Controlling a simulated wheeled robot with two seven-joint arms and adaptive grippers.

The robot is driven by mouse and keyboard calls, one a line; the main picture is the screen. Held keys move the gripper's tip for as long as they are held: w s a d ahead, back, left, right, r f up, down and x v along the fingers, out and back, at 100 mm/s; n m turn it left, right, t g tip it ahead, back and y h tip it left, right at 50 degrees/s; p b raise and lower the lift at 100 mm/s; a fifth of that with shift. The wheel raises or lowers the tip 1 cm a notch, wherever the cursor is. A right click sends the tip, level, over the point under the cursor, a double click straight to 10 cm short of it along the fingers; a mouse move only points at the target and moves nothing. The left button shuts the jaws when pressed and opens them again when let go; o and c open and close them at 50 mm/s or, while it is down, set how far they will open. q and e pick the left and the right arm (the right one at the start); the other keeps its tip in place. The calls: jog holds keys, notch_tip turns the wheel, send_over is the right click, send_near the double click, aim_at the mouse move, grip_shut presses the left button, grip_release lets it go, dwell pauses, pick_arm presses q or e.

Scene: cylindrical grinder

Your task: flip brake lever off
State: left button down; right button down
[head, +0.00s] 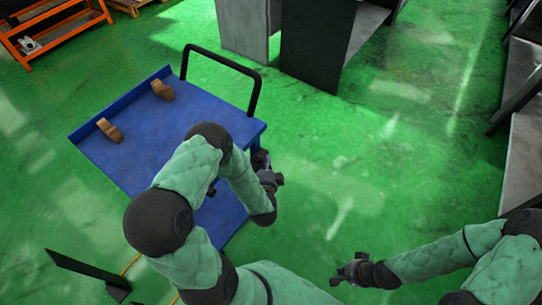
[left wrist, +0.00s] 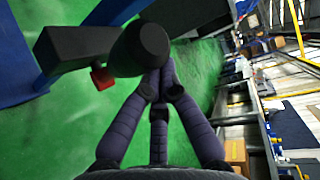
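The blue cart (head: 135,150) stands on the green floor, left of centre in the head view. In the left wrist view a dark caster wheel (left wrist: 140,47) hangs at the cart's blue frame, with a small red brake lever (left wrist: 103,78) on its lower left side. My left gripper (head: 271,180) is beside the cart's right corner. In the left wrist view its fingers (left wrist: 159,75) come together just below and right of the wheel, right of the red lever and apart from it. The wheel partly hides the fingertips. My right gripper (head: 350,270) is over open floor, too small to judge.
Two brown blocks (head: 163,90) (head: 110,130) lie on the cart top. A black push handle (head: 225,62) rises at its far side. Grey machine panels (head: 318,45) stand at the back, and an orange rack (head: 50,25) at upper left. Floor right of the cart is clear.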

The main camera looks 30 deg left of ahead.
pick_arm(q)
jog(key=shift+s+a+f, duration=0.1)
jog(key=shift+s+f, duration=0.15)
jog(key=shift+s, duration=0.3)
jog(key=shift+s+f, duration=0.25)
jog(key=shift+s, duration=0.3)
pick_arm(e)
jog(key=shift+f, duration=0.2)
pick_arm(q)
jog(key=shift+s, duration=0.1)
